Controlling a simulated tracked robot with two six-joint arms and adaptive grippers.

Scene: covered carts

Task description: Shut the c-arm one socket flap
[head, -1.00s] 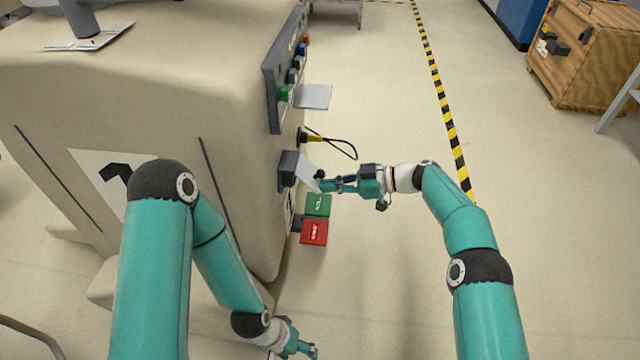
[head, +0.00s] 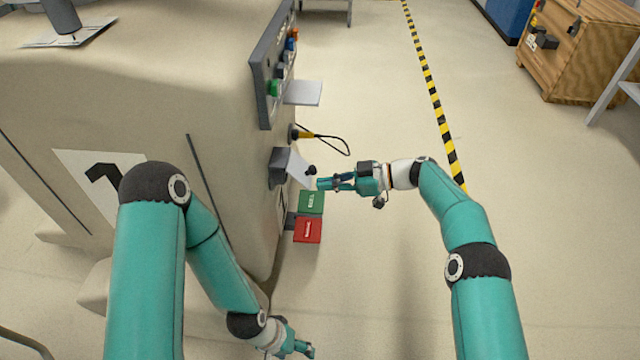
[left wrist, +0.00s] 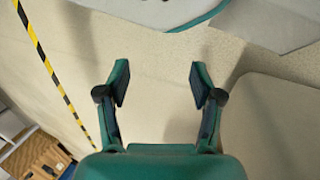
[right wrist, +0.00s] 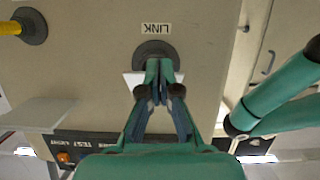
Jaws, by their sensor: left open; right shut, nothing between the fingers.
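The covered cart with a black "1" (head: 103,177) stands at the left. On its right side is a dark grey socket (head: 279,167), labelled LINK in the right wrist view. Its pale flap (head: 299,169) stands open, sticking out to the right, with a dark knob (head: 311,170) at its outer end. My right gripper (head: 320,184) is shut and empty, just right of the flap's outer end; contact cannot be told. In the right wrist view its fingers (right wrist: 158,75) partly hide the flap (right wrist: 130,80) and socket. My left gripper (head: 309,350) is open and empty, low near the floor.
A yellow plug with a looped cable (head: 330,138) and a pale shelf (head: 303,92) stick out beyond the socket. Green (head: 310,202) and red (head: 308,229) boxes sit nearer. Floor to the right is clear up to the striped tape (head: 433,95); a wooden crate (head: 580,60) stands beyond.

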